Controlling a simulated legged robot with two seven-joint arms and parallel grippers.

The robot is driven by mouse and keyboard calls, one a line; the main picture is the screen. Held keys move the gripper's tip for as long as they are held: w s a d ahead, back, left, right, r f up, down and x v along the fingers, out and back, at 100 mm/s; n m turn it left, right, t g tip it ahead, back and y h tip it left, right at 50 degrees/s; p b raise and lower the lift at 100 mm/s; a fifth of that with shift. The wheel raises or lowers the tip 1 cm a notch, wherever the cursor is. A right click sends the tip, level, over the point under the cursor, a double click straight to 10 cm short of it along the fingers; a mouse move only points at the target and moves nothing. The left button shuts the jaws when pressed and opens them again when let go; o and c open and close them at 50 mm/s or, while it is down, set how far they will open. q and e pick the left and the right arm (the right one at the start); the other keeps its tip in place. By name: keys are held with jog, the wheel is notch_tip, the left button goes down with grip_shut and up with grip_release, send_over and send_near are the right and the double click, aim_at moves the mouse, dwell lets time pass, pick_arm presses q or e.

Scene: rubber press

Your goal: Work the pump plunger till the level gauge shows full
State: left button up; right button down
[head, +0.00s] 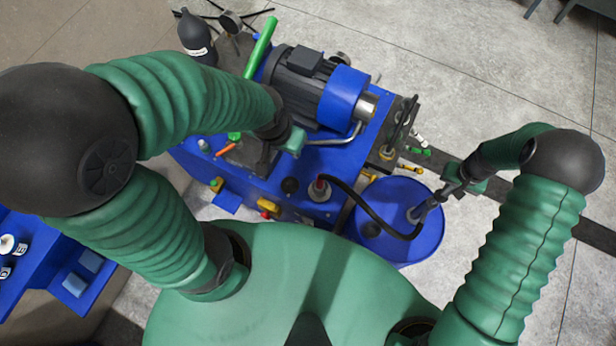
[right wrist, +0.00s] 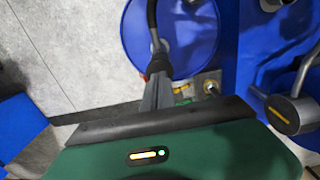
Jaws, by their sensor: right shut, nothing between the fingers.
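A blue drum (head: 424,236) stands at the right end of the blue machine, with a grey pump fitting (head: 414,214) on its lid and a black hose (head: 366,205) running from it to the machine. My right gripper (head: 440,195) is shut and empty, close over the pump fitting; I cannot tell whether it touches. In the right wrist view the fingers (right wrist: 158,68) point at the fitting on the drum lid (right wrist: 195,50). The plunger handle is not clearly visible. My left gripper (head: 296,140) is over the machine's blue top, its fingers mostly hidden. I cannot make out the level gauge.
The blue machine carries a motor (head: 305,85), a green lever (head: 261,46) and several coloured valve handles. A black bottle (head: 195,36) stands at the back left. A blue bench (head: 45,265) is at the lower left. Bare concrete floor lies right of the drum.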

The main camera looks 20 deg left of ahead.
aim_at(440, 197)
jog(key=shift+f+b, duration=2.6)
jog(key=shift+f, duration=0.75)
notch_tip(440, 197, up, 7)
jog(key=p, duration=0.5)
jog(key=shift+f, duration=0.1)
jog(key=shift+f, duration=0.15)
jog(key=shift+f+b, duration=2.7)
jog(key=shift+f, duration=0.5)
jog(key=shift+r+p, duration=2.4)
jog(key=shift+r, duration=0.9)
